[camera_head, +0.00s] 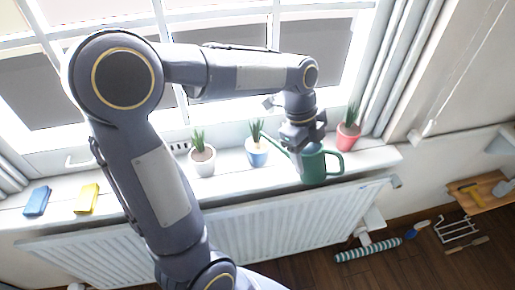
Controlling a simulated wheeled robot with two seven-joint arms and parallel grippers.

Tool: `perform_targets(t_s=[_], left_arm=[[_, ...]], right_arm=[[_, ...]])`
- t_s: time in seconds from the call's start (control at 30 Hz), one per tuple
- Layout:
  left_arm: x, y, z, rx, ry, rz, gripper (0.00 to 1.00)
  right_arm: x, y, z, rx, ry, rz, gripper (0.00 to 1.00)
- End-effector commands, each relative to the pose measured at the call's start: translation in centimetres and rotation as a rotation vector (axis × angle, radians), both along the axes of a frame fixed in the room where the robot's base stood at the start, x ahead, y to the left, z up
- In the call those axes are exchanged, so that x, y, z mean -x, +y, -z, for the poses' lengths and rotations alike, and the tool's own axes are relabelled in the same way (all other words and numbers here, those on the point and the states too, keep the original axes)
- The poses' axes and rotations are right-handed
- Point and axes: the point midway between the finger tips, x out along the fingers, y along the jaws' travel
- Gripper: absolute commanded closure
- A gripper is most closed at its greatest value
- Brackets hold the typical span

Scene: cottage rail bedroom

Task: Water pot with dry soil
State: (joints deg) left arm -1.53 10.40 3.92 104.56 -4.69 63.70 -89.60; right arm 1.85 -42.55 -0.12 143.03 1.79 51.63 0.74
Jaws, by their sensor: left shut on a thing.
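My left gripper (299,147) is above the window sill, shut on the green watering can (314,166). The can is at the sill's front edge, with its handle to the right and its spout pointing up and left toward the blue pot. I cannot tell whether it touches the sill. Three potted plants stand on the sill: a white pot (202,162), a blue and white pot (257,154) and a red pot (347,137). The soil in each is too small to judge as dry or wet. My right gripper is not in view.
A blue item (37,201) and a yellow item (87,198) lie on the sill (130,192) at left. A white radiator (270,222) is below. A striped roll (368,250), a white rack (456,230) and a wooden board (484,190) are at lower right.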

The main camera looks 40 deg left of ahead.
Motion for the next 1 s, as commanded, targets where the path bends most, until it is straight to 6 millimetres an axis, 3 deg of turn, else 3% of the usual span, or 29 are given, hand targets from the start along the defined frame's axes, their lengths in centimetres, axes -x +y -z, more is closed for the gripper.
perform_targets(t_s=[1.0], left_arm=[[-0.04, 0.03, -1.15, 0.077, -0.009, 0.001, 0.73]], right_arm=[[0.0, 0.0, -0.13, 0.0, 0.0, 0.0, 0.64]])
